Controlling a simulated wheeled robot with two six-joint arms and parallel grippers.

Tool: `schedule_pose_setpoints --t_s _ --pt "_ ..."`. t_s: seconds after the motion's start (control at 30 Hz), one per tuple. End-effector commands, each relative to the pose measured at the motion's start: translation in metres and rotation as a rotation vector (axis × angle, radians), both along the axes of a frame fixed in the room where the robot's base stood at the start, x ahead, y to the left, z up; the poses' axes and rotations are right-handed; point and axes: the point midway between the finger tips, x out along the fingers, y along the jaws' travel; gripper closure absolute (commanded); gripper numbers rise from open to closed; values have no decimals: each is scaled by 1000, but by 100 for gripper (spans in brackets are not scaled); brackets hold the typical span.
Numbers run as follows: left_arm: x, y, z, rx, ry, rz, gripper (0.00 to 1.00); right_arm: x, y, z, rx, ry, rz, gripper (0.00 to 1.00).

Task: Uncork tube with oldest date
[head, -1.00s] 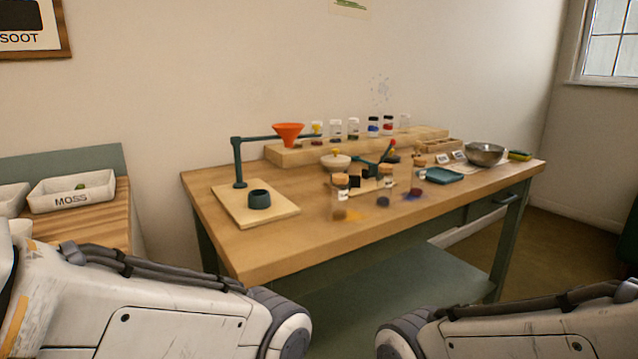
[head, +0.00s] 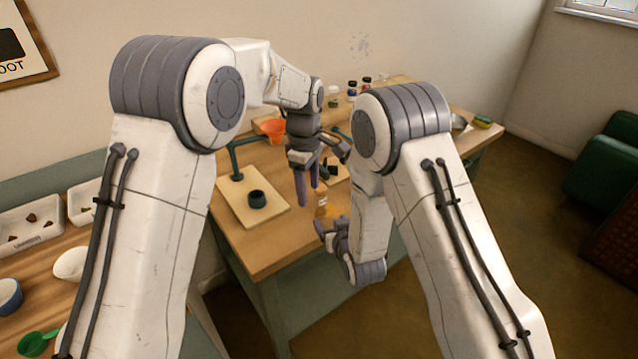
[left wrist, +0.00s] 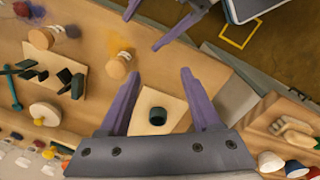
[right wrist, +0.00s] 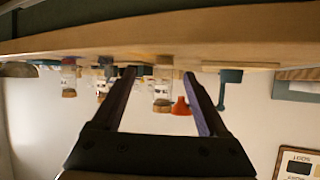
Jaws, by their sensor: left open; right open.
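Several corked glass tubes stand on the table. One tube (head: 322,200) shows in the head view by an orange smear; a cork-topped tube (left wrist: 118,66) and another (left wrist: 41,38) show in the left wrist view. My left gripper (head: 306,192) is open and empty, pointing down above the front of the table. My right gripper (head: 324,230) is open, low by the table's front edge. In the inverted right wrist view, a corked tube (right wrist: 162,88) appears between its fingers but farther off, with another tube (right wrist: 68,76) left. Dates on labels are not legible.
My two grippers are close together.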

Motion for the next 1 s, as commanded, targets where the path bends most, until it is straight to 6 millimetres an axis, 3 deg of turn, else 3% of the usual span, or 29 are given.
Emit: schedule_pose_setpoints --t_s 0.03,0.2,0.4,0.53,0.67,1.0 --pt "16 -6 14 1 10 99 35 0 1 8 8 -55 1 23" --pt "50 -19 23 5 35 420 35 -8 2 22 49 -275 9 23" --pt "68 -27 25 12 49 633 35 -24 0 33 77 -424 21 23" --pt "72 -28 24 12 49 676 35 -24 0 35 85 -457 25 23" --pt "72 -28 23 11 49 680 35 -10 4 36 87 -464 25 23" --pt "72 -27 23 10 49 677 35 47 20 36 86 -462 25 23"
